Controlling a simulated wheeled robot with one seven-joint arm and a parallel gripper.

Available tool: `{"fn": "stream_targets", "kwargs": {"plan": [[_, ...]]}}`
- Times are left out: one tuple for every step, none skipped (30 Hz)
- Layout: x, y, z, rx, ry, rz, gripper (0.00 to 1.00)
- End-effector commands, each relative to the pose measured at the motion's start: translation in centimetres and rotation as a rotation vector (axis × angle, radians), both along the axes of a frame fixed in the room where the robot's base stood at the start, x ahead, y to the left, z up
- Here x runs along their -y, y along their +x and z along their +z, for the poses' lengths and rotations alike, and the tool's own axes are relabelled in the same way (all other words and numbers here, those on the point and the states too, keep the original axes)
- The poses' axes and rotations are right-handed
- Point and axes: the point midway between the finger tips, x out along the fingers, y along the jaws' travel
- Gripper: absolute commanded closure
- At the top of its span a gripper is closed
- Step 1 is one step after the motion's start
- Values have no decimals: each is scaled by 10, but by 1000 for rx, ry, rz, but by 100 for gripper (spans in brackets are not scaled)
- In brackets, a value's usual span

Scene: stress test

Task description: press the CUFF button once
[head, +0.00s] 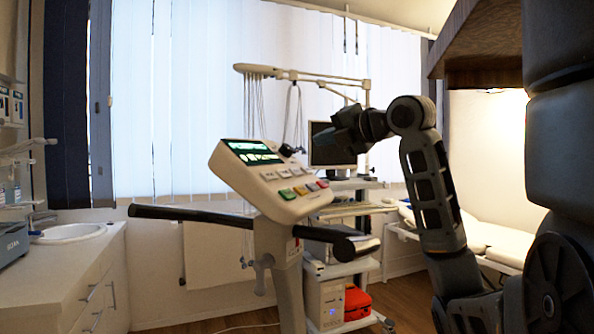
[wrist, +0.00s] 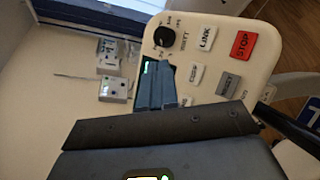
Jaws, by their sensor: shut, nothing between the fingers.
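The console (head: 265,185) is a cream, tilted panel on a post, with a lit screen, a black knob and rows of small buttons. In the wrist view the console face (wrist: 205,22) shows a LINK button (wrist: 206,38), a red STOP button (wrist: 243,45) and several pale or grey buttons. Their other labels are too small or blurred to read, so I cannot tell which is CUFF. My gripper (head: 340,138) is shut and empty, above and right of the console in the head view. In the wrist view its fingers (wrist: 156,88) cover part of the panel and screen.
Dark handlebars (head: 180,215) extend from the console post. A monitor (head: 332,145) and a cart with a red bag (head: 357,302) stand behind. A counter with a sink (head: 72,232) is at the left, and a bed (head: 490,238) at the right. A wooden cabinet (head: 475,45) hangs above right.

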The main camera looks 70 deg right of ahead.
Motion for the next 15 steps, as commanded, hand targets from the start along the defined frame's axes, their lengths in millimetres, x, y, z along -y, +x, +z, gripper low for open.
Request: {"fn": "stream_targets", "kwargs": {"plan": [[-1,-3,5,0,-1,-1,100],[-1,-4,7,-1,-1,0,100],[-1,-6,9,-1,-1,0,100],[-2,-7,11,0,-1,-1,100],[-2,-9,13,0,-1,-1,100],[-2,-10,15,0,-2,-2,100],[-2,-12,17,0,-2,-2,100],[-2,-13,18,0,-2,-2,100],[-3,-15,21,0,-1,-1,100],[-3,-16,22,0,-1,-1,100],[-3,-17,24,-1,-1,0,100],[-4,-19,26,-1,-1,0,100],[-4,-20,28,-1,-1,0,100],[-4,-21,29,-1,-1,0,100],[-5,-23,32,0,0,-1,100]]}}
